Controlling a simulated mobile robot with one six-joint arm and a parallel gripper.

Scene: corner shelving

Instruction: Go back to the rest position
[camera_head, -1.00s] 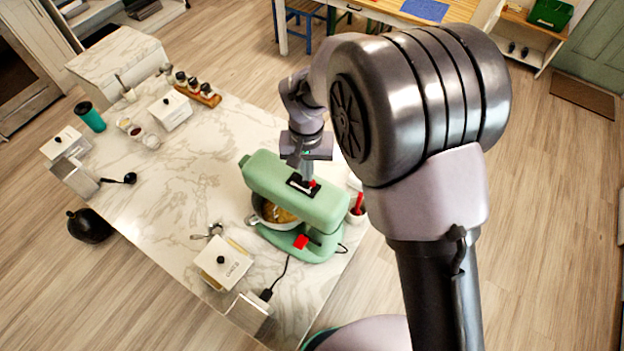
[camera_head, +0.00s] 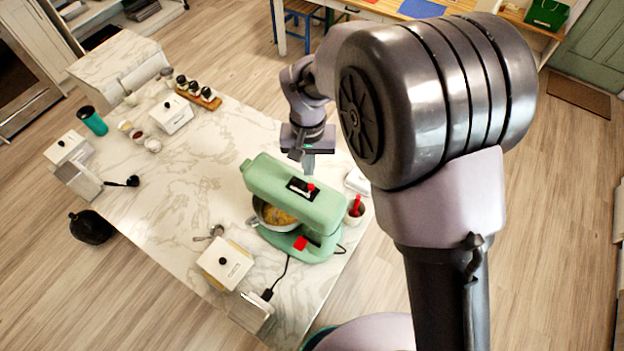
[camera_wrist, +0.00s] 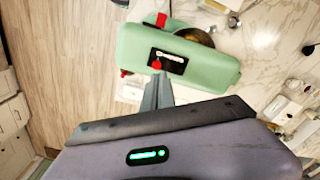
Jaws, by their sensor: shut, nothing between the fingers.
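My gripper (camera_head: 308,163) is shut and empty. In the head view it points down just behind the green stand mixer (camera_head: 290,190), clear of the mixer's top as far as I can tell. In the wrist view the gripper's closed fingers (camera_wrist: 158,90) point toward the mixer (camera_wrist: 180,58). The mixer's black panel with a red knob (camera_wrist: 157,64) lies just ahead of the fingertips. The mixer's bowl (camera_head: 268,216) holds something yellowish and sits under the mixer head.
The marble counter (camera_head: 190,210) carries white canisters (camera_head: 225,264), a spice rack (camera_head: 200,96), a teal cup (camera_head: 92,121) and a small pot with a red utensil (camera_head: 355,210). A wooden table (camera_head: 390,8) stands behind.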

